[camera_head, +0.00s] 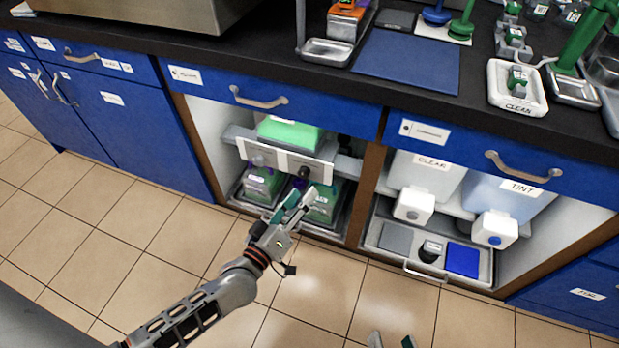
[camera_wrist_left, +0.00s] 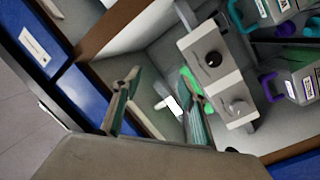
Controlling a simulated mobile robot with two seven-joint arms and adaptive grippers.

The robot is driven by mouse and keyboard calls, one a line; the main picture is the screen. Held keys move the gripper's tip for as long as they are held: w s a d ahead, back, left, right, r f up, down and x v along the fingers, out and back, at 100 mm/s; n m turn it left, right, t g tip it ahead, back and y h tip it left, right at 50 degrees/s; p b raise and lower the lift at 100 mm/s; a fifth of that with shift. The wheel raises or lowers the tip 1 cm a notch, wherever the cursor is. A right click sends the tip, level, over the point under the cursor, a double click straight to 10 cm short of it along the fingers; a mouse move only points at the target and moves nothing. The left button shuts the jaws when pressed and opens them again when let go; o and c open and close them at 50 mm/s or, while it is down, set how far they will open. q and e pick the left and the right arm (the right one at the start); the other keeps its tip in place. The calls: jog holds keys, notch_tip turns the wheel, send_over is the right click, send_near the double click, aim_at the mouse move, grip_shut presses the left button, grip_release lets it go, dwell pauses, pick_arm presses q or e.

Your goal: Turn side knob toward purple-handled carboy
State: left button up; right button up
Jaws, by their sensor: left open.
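A white front panel below the green tank (camera_head: 290,133) carries a dark knob (camera_head: 304,172) and a pale grey knob (camera_head: 258,160). In the left wrist view the dark knob (camera_wrist_left: 213,59) and grey knob (camera_wrist_left: 237,105) stand out from the panel. I cannot tell which knob is the side knob. The purple-handled carboy (camera_head: 262,183) stands on the left below the panel; it shows at the right of the left wrist view (camera_wrist_left: 302,86). A teal-handled carboy (camera_head: 323,208) stands on the right. My left gripper (camera_head: 297,203) is open before the cabinet. My right gripper (camera_head: 391,341) is open low down.
A small white piece (camera_wrist_left: 165,104) shows between my left fingers. The cabinet's side walls and a wooden divider (camera_head: 366,190) border the bay. The right bay holds the CLEAR (camera_head: 428,178) and TINT (camera_head: 505,197) containers. The tiled floor (camera_head: 140,230) is free.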

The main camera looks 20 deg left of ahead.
aim_at(303, 176)
pick_arm(q)
jog(key=w+a+f+n+y+b, duration=0.2)
jog(key=f, duration=0.4)
jog(key=w+a+f+n+y+b, duration=0.1)
jog(key=w+a+f+n+b, duration=0.2)
jog(key=f, duration=0.2)
jog(key=w+b, duration=0.2)
jog(key=w, duration=0.5)
jog(key=shift+w+d, duration=0.1)
jog(key=shift+w, duration=0.1)
jog(key=shift+w+r, duration=0.2)
jog(key=shift+w, duration=0.3)
pick_arm(e)
jog(key=shift+s+a+f+m, duration=0.1)
jog(key=shift+a+f+m, duration=0.3)
jog(key=shift+m, duration=0.4)
jog(key=shift+a+f+m, duration=0.25)
jog(key=shift+a+m, duration=0.2)
jog(key=shift+m, duration=0.35)
jog(key=shift+s+a+f+m, duration=0.1)
jog(key=shift+a+f+m, duration=0.3)
jog(key=shift+m, duration=0.4)
jog(key=shift+r, duration=0.1)
pick_arm(q)
jog(key=c, duration=1.1)
